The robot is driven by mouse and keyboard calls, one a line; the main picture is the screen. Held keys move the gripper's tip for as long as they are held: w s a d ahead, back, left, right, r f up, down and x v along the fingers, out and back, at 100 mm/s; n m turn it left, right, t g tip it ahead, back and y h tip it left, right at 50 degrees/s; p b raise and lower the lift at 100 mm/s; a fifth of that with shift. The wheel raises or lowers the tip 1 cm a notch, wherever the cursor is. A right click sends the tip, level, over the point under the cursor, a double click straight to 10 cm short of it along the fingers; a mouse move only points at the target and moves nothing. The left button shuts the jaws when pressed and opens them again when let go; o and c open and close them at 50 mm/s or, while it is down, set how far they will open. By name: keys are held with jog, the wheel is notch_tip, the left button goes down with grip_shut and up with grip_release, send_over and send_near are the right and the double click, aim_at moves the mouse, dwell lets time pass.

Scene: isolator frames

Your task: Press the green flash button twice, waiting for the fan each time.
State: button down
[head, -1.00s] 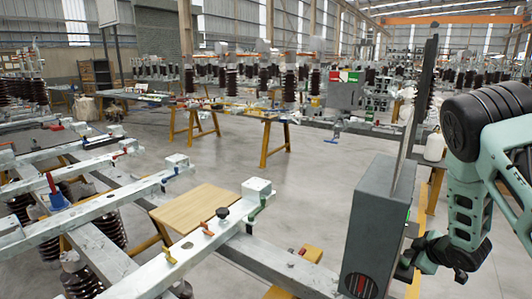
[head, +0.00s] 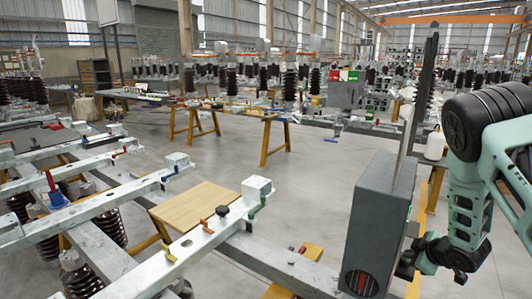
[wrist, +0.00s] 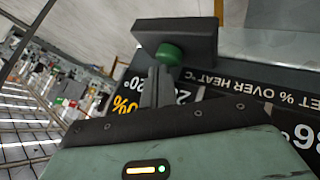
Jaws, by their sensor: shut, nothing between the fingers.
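The green button (wrist: 169,54) shows in the wrist view, set in the underside of a dark block (wrist: 174,32) as pictured. My gripper (wrist: 159,76) is shut and empty, with its fingertips right at the button's edge. I cannot tell whether they touch it.
A dark upright panel (head: 420,95) rises behind the box. Printed lettering (wrist: 190,85) lies behind my fingers in the wrist view. Metal beams (head: 160,265) and a wooden board (head: 195,207) fill the left. Open floor (head: 310,180) lies in the middle.

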jog(key=shift+f, duration=0.35)
jog(key=shift+r, duration=0.15)
dwell(0.3)
jog(key=shift+r+p, duration=0.55)
jog(key=shift+r, duration=0.35)
notch_tip(320, 180, up, 6)
jog(key=p, duration=0.4)
dwell(0.4)
